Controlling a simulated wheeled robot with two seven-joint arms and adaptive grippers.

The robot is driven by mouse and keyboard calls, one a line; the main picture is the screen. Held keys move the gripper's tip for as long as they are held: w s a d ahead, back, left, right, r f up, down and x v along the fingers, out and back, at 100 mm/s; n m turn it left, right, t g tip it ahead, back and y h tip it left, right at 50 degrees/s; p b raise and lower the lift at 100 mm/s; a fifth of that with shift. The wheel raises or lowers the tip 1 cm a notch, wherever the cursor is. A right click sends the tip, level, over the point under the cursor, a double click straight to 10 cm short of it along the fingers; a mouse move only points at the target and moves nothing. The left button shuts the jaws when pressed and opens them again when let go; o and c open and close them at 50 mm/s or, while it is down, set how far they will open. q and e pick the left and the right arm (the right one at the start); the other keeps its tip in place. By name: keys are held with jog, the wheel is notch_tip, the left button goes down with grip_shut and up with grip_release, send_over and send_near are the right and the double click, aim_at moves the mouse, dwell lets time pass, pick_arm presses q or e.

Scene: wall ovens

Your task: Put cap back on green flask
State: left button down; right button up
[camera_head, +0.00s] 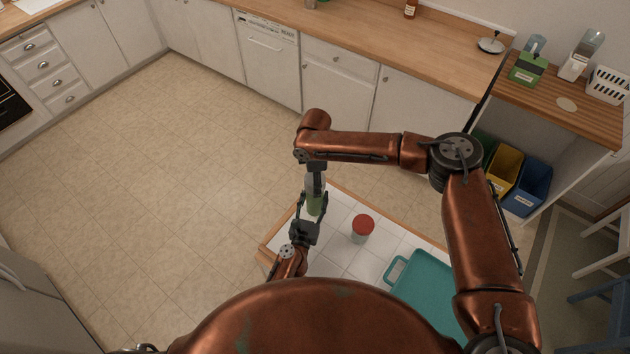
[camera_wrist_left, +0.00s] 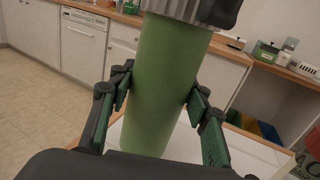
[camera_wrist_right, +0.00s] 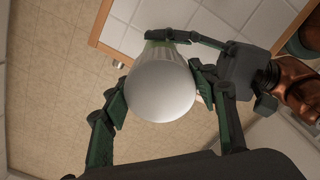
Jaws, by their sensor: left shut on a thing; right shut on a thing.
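The green flask (camera_head: 315,206) stands upright above the near table, and its green body fills the middle of the left wrist view (camera_wrist_left: 165,85). My left gripper (camera_head: 312,212) is shut around its body. The ribbed silver-grey cap (camera_wrist_left: 190,8) sits at the flask's top, with no gap visible there. Its pale round top (camera_wrist_right: 162,90) faces the right wrist camera. My right gripper (camera_wrist_right: 160,75) is shut on the cap from above. I cannot tell whether the cap is fully seated.
A jar with a red lid (camera_head: 362,228) stands on the white-tiled table (camera_head: 335,250), right of the flask. A teal tray (camera_head: 430,285) lies further right. Yellow (camera_head: 505,165) and blue (camera_head: 528,187) bins are under the far counter. The floor at left is clear.

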jog(key=c, duration=0.3)
jog(key=o, duration=1.3)
jog(key=shift+r, duration=0.1)
notch_tip(320, 180, up, 12)
jog(key=shift+f, duration=0.1)
pick_arm(q)
jog(key=c, duration=1)
grip_release()
jog(key=shift+o, duration=0.2)
